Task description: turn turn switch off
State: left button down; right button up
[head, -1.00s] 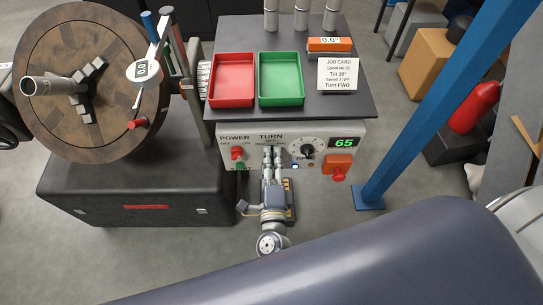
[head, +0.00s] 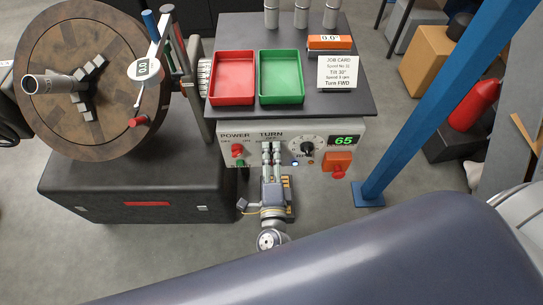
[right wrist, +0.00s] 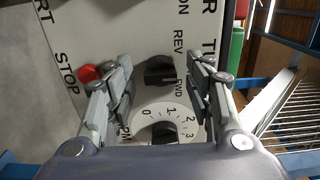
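The control panel (head: 230,160) stands under the tray shelf. The dark TURN switch (right wrist: 159,72) shows in the right wrist view, with REV above and FWD below at its right; which mark it points to I cannot tell surely. My right gripper (head: 271,146) is at the panel under the TURN label, hiding the switch in the head view. In the right wrist view, the right gripper (right wrist: 160,85) is open, its fingers on either side of the switch with gaps between. My left gripper is not in view.
The round dial (right wrist: 166,130) sits close to the switch, and a red button (right wrist: 89,74) is beside one finger. The red POWER knob (head: 238,150) and green 65 readout (head: 344,140) flank the gripper. A blue post (head: 420,115) stands right; a round wooden table (head: 60,125) stands left.

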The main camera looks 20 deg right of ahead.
jog(key=shift+s, duration=0.15)
jog(key=v, duration=1.1)
jog(key=shift+s, duration=0.3)
jog(key=shift+a, duration=0.15)
jog(key=s+f+n+g+y, duration=0.4)
jog(key=f+n, duration=0.4)
jog(key=f, duration=0.6)
jog(key=s+f+n+g+y, duration=0.4)
jog(key=f+n, duration=0.5)
jog(key=f, duration=0.5)
jog(key=s+d+f+n+g+h, duration=0.1)
jog(key=s+d+f+n+g, duration=0.2)
jog(key=s+d+f, duration=0.3)
jog(key=s+d+f+n+g+h, duration=0.2)
jog(key=s+d+f+g, duration=0.3)
jog(key=s, duration=0.7)
notch_tip(320, 180, down, 2)
jog(key=d+n, duration=0.1)
jog(key=d, duration=0.1)
jog(key=shift+d+n, duration=0.35)
jog(key=shift+n, duration=0.05)
